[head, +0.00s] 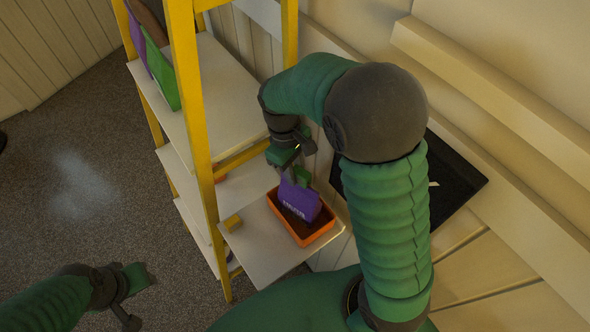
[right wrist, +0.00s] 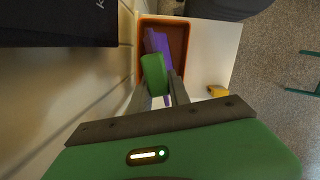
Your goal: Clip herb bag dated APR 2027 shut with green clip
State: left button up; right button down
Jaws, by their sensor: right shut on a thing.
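A purple bag (head: 299,200) with pale lettering, too small to read, stands in an orange tray (head: 318,236) on a low shelf. My right gripper (head: 292,170) is above the bag, shut on a green clip (head: 301,176). In the right wrist view the green clip (right wrist: 154,75) is between the fingertips and overlaps the top of the purple bag (right wrist: 158,43). I cannot tell whether the clip's jaws straddle the bag's edge. My left gripper (head: 133,297) is at the lower left, empty, with its fingers apart, away from the shelves.
A yellow-framed shelf unit (head: 190,110) stands left of my right arm. Its upper shelf holds a green bag (head: 160,72) and a purple one. A small yellow block (head: 233,222) lies left of the tray. A black panel (head: 458,185) is at the right, by the pale wall.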

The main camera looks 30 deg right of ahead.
jog(key=shift+f, duration=0.15)
jog(key=shift+d, duration=0.2)
jog(key=shift+w, duration=0.1)
